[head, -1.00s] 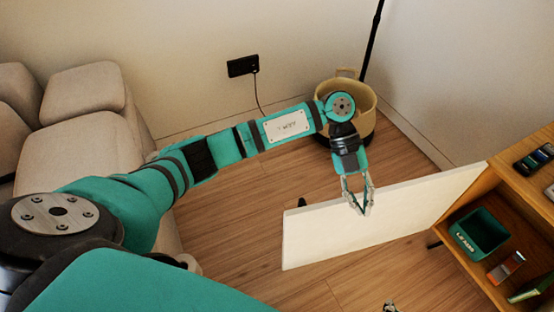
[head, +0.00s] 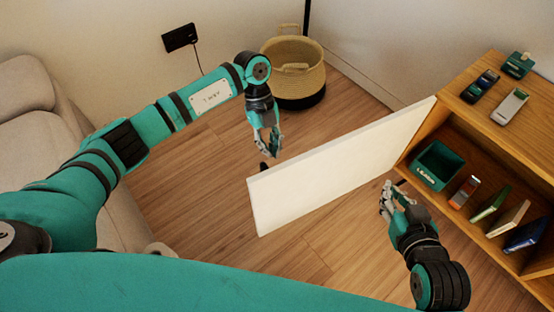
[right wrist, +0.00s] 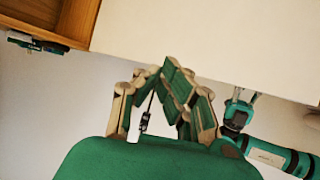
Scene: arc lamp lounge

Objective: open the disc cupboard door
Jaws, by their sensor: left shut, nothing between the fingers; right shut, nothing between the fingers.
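The disc cupboard (head: 520,165) is a wooden unit at the right of the head view. Its white door (head: 330,170) stands wide open, swung out from the cupboard's left side over the floor. My left gripper (head: 270,148) is shut and empty, beyond the door's far face and near its outer end. A dark handle (head: 264,168) shows at that outer end. My right gripper (head: 386,195) is shut and empty on the near side of the door, in front of the cupboard opening. In the right wrist view the white door (right wrist: 200,35) spans the top, beyond the right gripper's fingers (right wrist: 160,85).
Inside the cupboard are a green bin (head: 437,165), an orange-and-grey device (head: 465,191) and several upright cases. Handsets (head: 510,106) and a small green box (head: 517,65) stand on top. A woven basket (head: 295,75) and a sofa (head: 45,130) are behind and left.

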